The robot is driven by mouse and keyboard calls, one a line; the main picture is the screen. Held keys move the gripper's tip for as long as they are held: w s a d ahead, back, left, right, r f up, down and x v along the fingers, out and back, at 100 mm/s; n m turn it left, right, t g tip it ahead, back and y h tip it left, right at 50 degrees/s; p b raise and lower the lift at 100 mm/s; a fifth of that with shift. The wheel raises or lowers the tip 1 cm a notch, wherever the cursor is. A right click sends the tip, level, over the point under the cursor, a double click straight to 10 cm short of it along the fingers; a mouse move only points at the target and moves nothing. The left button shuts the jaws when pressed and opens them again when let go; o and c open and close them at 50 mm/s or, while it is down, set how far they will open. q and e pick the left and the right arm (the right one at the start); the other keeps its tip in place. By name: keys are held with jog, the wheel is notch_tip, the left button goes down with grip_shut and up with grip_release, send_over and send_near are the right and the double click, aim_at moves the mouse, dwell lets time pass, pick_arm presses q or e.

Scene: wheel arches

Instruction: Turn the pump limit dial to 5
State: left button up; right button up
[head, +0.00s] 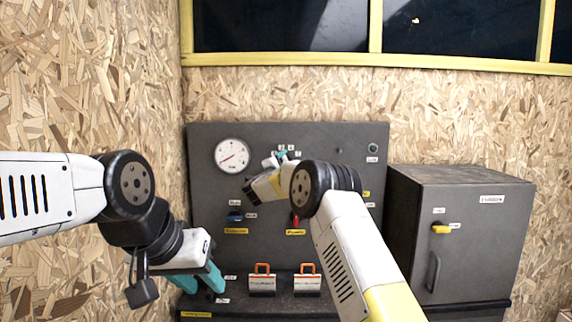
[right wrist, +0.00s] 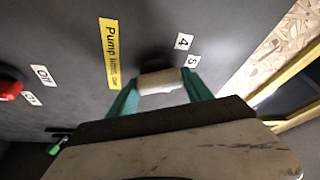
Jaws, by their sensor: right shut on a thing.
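The pump limit dial shows in the right wrist view as a pale knob (right wrist: 160,82) on a dark base, below the number labels 4 (right wrist: 183,41) and 5 (right wrist: 193,61). Its yellow "Pump limit" label (right wrist: 110,52) is beside it. My right gripper (right wrist: 158,92) is shut on the knob, with a teal finger on each side. Which number the dial points at cannot be told. In the head view my right gripper (head: 279,158) is at the grey panel (head: 330,145) and hides the dial. My left gripper (head: 200,282) appears open and empty, low at the left.
A round gauge (head: 232,155) is at the panel's upper left. A red knob (right wrist: 10,84) with Off and On labels is left of the dial. Two orange-handled padlock-like items (head: 262,281) are on the ledge. A grey cabinet (head: 460,235) stands at the right.

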jog(key=shift+f+m, duration=0.1)
jog(key=shift+m, duration=0.4)
jog(key=o, duration=1.4)
jog(key=shift+c, duration=0.2)
jog(key=r+v, duration=0.1)
jog(key=v, duration=0.6)
jog(key=shift+s+f, duration=0.4)
jog(key=shift+f, duration=0.05)
jog(key=shift+a, duration=0.1)
